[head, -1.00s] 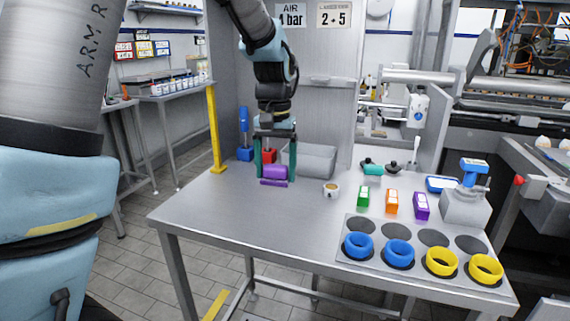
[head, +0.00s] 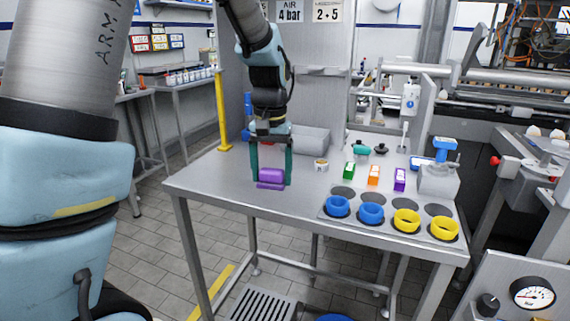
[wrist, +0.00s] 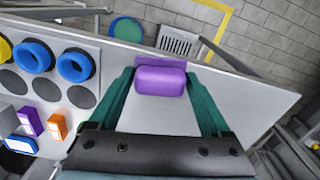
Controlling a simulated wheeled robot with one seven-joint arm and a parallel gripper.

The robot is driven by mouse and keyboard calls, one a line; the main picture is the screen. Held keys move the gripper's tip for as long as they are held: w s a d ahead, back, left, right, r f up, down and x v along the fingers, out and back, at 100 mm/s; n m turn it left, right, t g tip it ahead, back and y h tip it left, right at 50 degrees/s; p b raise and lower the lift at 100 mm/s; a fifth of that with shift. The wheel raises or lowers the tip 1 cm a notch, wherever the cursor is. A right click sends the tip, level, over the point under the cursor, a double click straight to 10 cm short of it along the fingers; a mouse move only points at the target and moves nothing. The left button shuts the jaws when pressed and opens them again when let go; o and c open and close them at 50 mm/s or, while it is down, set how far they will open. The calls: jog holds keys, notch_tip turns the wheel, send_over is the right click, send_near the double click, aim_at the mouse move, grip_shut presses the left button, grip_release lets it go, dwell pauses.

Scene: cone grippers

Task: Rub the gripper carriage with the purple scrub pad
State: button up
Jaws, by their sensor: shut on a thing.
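The purple scrub pad (head: 270,175) is between the two teal fingers of my gripper (head: 271,181), over the left part of the steel table. In the wrist view the pad (wrist: 160,79) sits between the fingertips, which are shut on it. The head view does not show clearly whether the pad touches the table top. I cannot tell for sure which part is the gripper carriage. A machine with horizontal metal bars (head: 500,81) stands at the back right, well away from my gripper.
The steel table (head: 225,190) carries a plate with blue rings (head: 337,207) and yellow rings (head: 406,223), small coloured boxes (head: 373,175), a small cup (head: 321,165) and a grey bin (head: 310,141).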

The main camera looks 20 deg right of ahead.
jog(key=w+a+f+n, duration=0.2)
jog(key=a+f, duration=0.4)
jog(key=a, duration=0.4)
jog(key=w+a+f+n, duration=0.2)
jog(key=a+f, duration=0.4)
jog(key=a, duration=0.4)
jog(key=w+a+f+n, duration=0.2)
jog(key=a+f, duration=0.4)
jog(key=a, duration=0.3)
jog(key=shift+w+a+f+n, duration=0.15)
jog(key=shift+a+f+n, duration=0.15)
jog(key=shift+a+f, duration=0.1)
